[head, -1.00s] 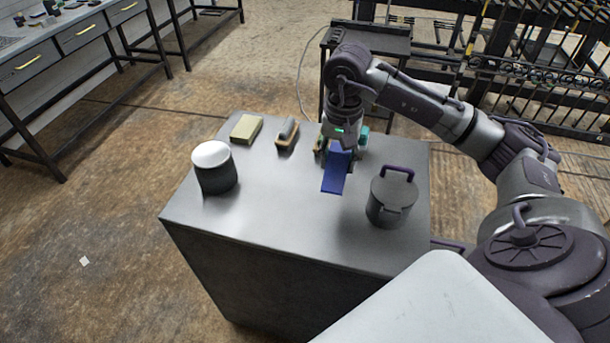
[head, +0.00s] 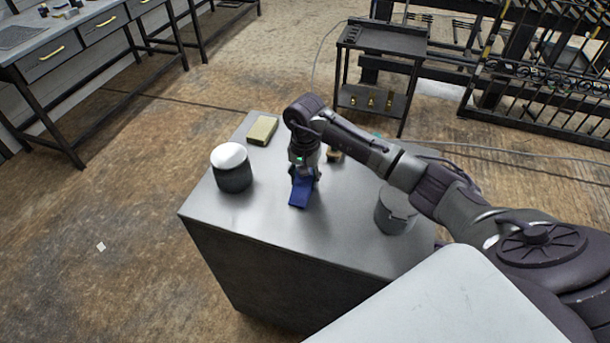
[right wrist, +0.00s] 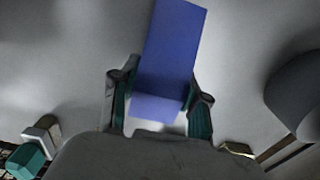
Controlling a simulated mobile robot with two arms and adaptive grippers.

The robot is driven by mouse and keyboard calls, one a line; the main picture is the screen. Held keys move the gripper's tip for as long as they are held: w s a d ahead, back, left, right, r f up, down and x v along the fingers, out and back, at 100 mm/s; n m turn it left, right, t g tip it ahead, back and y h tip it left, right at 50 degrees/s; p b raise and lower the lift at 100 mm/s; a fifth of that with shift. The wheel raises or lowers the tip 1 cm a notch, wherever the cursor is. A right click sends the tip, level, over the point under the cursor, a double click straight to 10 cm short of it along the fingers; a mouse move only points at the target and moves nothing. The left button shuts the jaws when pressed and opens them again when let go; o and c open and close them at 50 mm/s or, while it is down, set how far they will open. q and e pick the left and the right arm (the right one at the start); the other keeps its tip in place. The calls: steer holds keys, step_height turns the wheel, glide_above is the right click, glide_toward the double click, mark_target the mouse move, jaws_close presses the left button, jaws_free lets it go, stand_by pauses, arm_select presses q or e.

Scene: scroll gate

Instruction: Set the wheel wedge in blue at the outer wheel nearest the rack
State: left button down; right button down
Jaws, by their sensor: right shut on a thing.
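My right gripper (head: 304,174) is shut on the blue wheel wedge (head: 299,193), over the middle of the grey metal cabinet top (head: 270,222). In the right wrist view the gripper's fingers (right wrist: 160,108) sit on either side of the wedge's near end, and its long blue face (right wrist: 172,48) points away from the palm. I cannot tell whether the wedge touches the top. The gate (head: 545,100) stands at the back right; its wheels cannot be made out. My left gripper is not in view.
On the cabinet top are a white-lidded dark jar (head: 232,170), a yellowish block (head: 262,131) and a grey pot (head: 392,214) partly behind my arm. A small brownish item (head: 335,156) is half hidden. A black cart (head: 385,40) stands behind; the floor at left is open.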

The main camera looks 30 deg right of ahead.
steer(key=shift+f+b, duration=0.35)
steer(key=c, duration=0.6)
jaws_free()
steer(key=shift+r, duration=0.1)
